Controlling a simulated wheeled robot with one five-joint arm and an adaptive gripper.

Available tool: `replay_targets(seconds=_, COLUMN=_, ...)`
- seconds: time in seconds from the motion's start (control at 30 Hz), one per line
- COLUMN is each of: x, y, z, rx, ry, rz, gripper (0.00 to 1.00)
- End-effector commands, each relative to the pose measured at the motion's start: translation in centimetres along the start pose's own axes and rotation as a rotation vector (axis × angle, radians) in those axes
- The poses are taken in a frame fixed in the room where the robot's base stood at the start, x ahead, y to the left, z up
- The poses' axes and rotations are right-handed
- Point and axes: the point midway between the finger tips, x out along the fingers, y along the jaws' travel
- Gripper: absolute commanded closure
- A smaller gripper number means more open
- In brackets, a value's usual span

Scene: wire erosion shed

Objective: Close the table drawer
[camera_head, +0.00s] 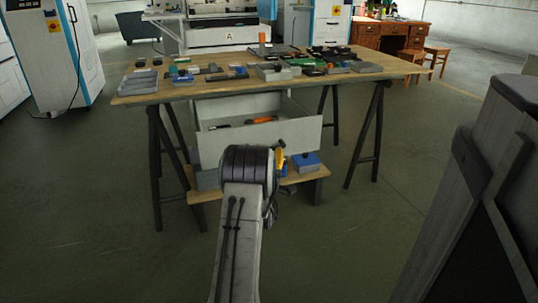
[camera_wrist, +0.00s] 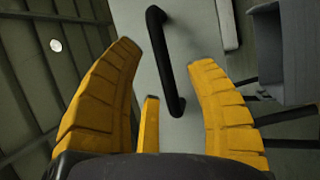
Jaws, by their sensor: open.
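The table drawer (camera_head: 305,137) is a white box hung under the wooden worktable (camera_head: 140,98). It is pulled out, and a few tools lie inside. In the wrist view its front panel (camera_wrist: 195,25) carries a black bar handle (camera_wrist: 166,60). My gripper (camera_wrist: 165,55) has yellow fingers that are spread apart, with the handle showing between them. I cannot tell whether any finger touches the handle. In the head view my gripper is mostly hidden behind my arm, with a bit of yellow (camera_head: 280,157) showing in front of the drawer.
Many blocks and tools cover the tabletop. Dark trestle legs (camera_head: 372,135) stand at both sides. A low wooden shelf (camera_head: 208,192) under the drawer holds a blue-topped box (camera_head: 306,162). The floor in front is clear.

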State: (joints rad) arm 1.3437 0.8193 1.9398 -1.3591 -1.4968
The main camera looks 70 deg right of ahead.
Motion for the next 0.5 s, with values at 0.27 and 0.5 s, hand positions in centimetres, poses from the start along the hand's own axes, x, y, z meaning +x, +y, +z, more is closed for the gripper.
replay_targets(seconds=0.27, x=2.3, y=0.0, z=-0.1, rx=0.001, ry=0.001, rz=0.001, gripper=0.50)
replay_targets(seconds=0.5, x=3.4, y=0.0, z=-0.1, rx=0.001, ry=0.001, rz=0.000, gripper=0.50)
